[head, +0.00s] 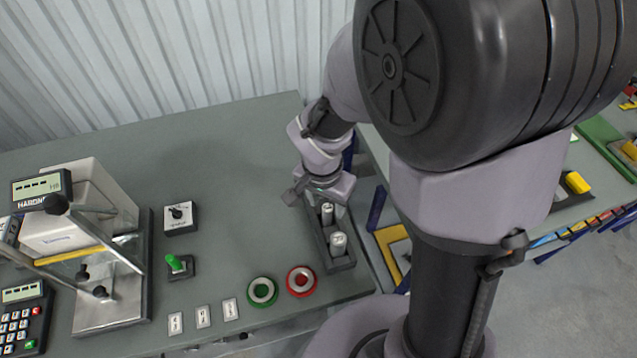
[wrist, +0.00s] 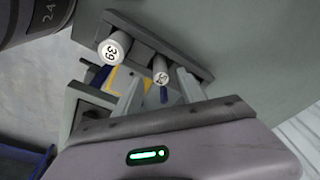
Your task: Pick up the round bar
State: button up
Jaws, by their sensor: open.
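Two upright silver round bars with numbered white end faces stand in a dark narrow rack at the table's right edge. In the head view the far bar (head: 327,214) is just below my gripper (head: 318,192), and the near bar (head: 338,244) is closer to the camera. The rack (head: 343,266) holds both. In the wrist view one bar (wrist: 112,48) marked 39 is outside the fingers at upper left. The other bar (wrist: 160,72) appears between the open fingers (wrist: 158,86). Whether the fingers reach around it I cannot tell. My gripper holds nothing visible.
A green ring (head: 262,291) and a red ring (head: 300,281) lie left of the rack. A green-lever switch (head: 177,265), a dial box (head: 180,217) and a hardness tester (head: 80,215) stand farther left. The back middle of the table is clear.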

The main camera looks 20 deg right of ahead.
aim_at(327, 208)
jog(key=f, duration=0.3)
jog(key=shift+w+d+f+b, duration=0.1)
jog(key=shift+w+d+b, duration=0.05)
jog(key=shift+w+b, duration=0.2)
jog(key=shift+s, duration=0.1)
jog(key=shift+c, duration=0.5)
grip_shut()
